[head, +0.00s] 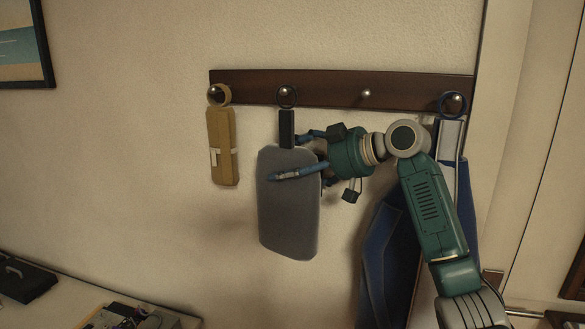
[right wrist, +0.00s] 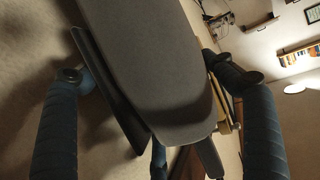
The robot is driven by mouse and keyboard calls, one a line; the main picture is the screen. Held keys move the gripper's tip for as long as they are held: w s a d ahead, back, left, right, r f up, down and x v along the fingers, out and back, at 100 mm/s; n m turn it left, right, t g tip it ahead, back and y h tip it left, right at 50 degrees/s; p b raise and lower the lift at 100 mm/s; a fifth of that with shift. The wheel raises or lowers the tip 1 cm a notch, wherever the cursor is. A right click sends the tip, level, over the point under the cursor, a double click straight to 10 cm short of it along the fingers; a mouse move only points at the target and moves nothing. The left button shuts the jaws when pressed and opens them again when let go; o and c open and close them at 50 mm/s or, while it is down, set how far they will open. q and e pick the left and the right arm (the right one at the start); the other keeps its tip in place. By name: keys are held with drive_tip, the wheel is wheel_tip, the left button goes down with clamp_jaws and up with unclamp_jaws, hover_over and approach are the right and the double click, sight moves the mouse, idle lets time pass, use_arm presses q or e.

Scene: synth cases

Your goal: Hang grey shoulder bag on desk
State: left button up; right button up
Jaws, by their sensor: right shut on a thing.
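The grey shoulder bag (head: 288,222) hangs upright against the wall below the dark wooden peg rack (head: 330,84). Its black strap (head: 287,128) ends in a ring at the second peg from the left, and the ring appears to be around that peg. My right gripper (head: 299,156) is shut on the upper part of the bag, with blue fingers on it. In the right wrist view the bag (right wrist: 150,60) fills the space between the fingers. The desk (head: 72,292) is at the lower left, away from the bag. My left gripper is out of view.
A tan item (head: 222,150) hangs on the left peg and a blue item (head: 382,245) on the right peg, partly behind my arm. The third peg (head: 366,93) is bare. A black object (head: 22,280) and some electronics (head: 135,318) lie on the desk.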

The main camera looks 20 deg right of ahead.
sight(322, 160)
drive_tip(key=shift+r, duration=0.1)
drive_tip(key=o, duration=1.9)
drive_tip(key=shift+s+d, duration=0.1)
drive_tip(key=v, duration=1.2)
